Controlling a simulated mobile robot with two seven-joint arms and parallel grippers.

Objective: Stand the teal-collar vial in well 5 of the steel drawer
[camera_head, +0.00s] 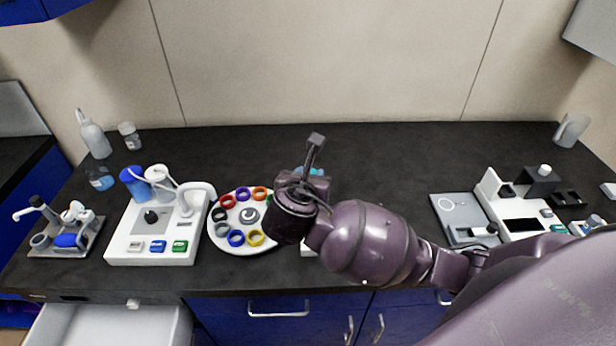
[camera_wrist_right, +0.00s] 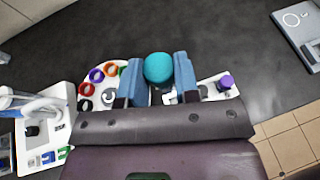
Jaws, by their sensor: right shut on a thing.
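My right gripper (camera_wrist_right: 158,82) is shut on the teal-collar vial (camera_wrist_right: 159,67). In the right wrist view its round teal top sits between the two blue fingers; the rest of the vial is hidden. In the head view my right wrist hides most of the gripper, and a bit of teal (camera_head: 318,172) shows beside it. The gripper is over the bench near the white carousel (camera_head: 236,196). An open pale drawer (camera_head: 110,328) sticks out below the counter at lower left; no wells can be made out in it. My left gripper is not in view.
The carousel carries several coloured rings. A white station with blue and green buttons (camera_head: 120,246) stands left of it. A purple-capped item (camera_wrist_right: 226,83) stands right of the fingers. A grey plate (camera_head: 449,211) and white instrument (camera_head: 497,193) are at right.

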